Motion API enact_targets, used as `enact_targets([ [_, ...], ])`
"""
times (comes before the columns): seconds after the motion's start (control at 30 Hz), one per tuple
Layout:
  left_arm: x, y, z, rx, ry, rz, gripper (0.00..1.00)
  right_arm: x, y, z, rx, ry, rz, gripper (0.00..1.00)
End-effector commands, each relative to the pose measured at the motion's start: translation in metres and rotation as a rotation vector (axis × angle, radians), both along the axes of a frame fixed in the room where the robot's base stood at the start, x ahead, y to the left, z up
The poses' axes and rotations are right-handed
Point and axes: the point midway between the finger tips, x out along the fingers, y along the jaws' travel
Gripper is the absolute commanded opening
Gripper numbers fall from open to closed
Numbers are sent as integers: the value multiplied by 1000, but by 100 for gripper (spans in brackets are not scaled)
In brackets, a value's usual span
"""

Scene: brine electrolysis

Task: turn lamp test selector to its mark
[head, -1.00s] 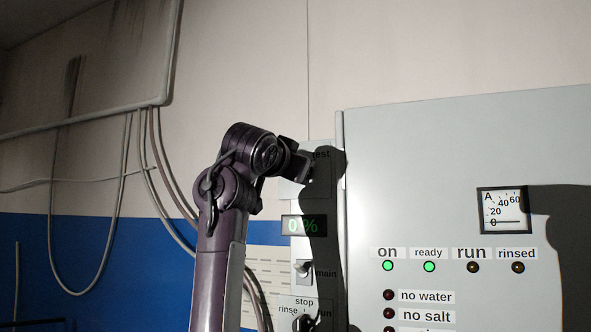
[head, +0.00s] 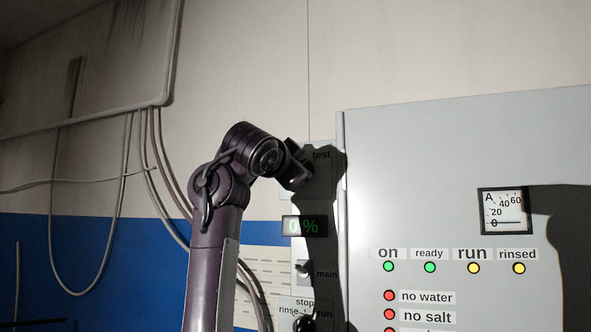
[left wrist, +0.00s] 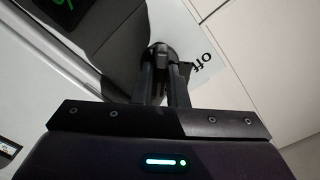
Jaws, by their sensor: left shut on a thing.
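The lamp test selector is a small dark knob (left wrist: 159,51) in the left wrist view, with an "off" label (left wrist: 202,62) beside it. My left gripper (left wrist: 161,72) is shut on the knob, one finger on each side. In the head view my left gripper (head: 299,166) is at the upper part of the narrow side panel, by the "test" label (head: 321,155). There the gripper and its shadow hide the knob, and I cannot read its pointer or mark. My right gripper is in neither view.
On the grey cabinet (head: 420,150) the on and ready lamps glow green, run and rinsed (head: 519,268) yellow, no water (head: 389,296) and no salt red. A 0 % display (head: 304,226), a main switch (head: 303,268) and a stop/rinse/run selector (head: 303,322) sit below my gripper.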

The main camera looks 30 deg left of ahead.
Motion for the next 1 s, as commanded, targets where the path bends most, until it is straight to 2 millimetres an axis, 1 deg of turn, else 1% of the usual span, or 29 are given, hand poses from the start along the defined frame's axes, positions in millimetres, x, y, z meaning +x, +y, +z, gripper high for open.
enact_targets([
  [0.17,0,0,0,4,2,0,0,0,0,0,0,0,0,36],
  [0.2,0,0,0,4,2,0,15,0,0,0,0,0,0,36],
  [0.33,0,0,0,3,1,1,32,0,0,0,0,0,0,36],
  [0.37,0,0,0,2,1,1,35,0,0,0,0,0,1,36],
  [0.67,-2,-1,-1,0,-1,-1,35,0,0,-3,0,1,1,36],
  [0.77,-12,-3,-3,0,-3,-1,35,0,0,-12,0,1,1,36],
  [1.0,-52,-14,-5,0,-4,-2,35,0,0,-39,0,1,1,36],
])
